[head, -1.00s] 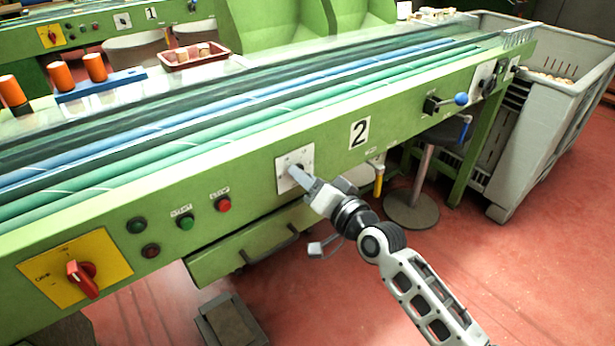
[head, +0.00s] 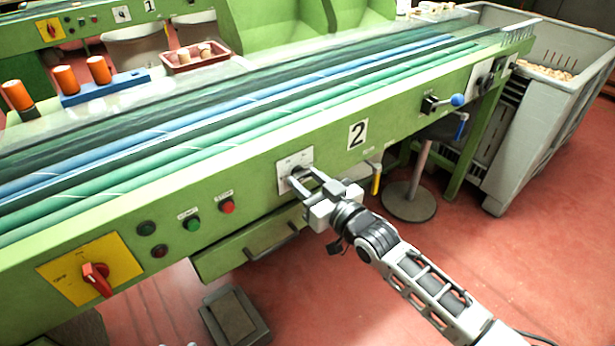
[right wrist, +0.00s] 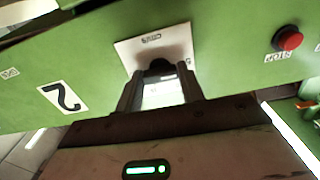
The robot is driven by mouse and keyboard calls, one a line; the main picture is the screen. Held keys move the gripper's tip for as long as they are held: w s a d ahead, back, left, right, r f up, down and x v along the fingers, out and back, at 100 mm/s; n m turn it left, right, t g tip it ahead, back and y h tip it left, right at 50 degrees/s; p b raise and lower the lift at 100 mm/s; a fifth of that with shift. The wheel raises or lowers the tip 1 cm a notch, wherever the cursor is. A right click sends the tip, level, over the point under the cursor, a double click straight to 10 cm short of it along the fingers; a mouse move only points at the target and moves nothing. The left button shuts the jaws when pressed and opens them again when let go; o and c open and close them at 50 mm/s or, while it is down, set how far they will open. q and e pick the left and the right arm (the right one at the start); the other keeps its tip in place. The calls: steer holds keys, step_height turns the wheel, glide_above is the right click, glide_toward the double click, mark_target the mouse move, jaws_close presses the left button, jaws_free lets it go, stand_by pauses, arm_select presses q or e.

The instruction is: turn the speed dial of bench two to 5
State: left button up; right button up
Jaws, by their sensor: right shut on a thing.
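The speed dial of bench two sits on a white plate (head: 304,156) on the green front rail, left of the black "2" sign (head: 357,135). My right gripper (head: 299,177) is at the plate, its two fingers either side of the dial, and it is shut on it. In the right wrist view, the dark dial knob (right wrist: 160,67) shows between the fingertips, against the white plate (right wrist: 178,38). The fingers hide much of the dial in the head view, and I cannot read its setting. My left gripper is not in view.
Left of the dial are a red stop button (head: 227,206), a green start button (head: 193,223) and a yellow panel with a red switch (head: 96,279). A blue-knobbed lever (head: 457,100) sticks out to the right. A drawer handle (head: 272,243) lies below.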

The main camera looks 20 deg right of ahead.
steer(key=shift+n, duration=0.3)
steer(key=o, duration=1)
steer(key=p+v, duration=0.1)
steer(key=v, duration=1.5)
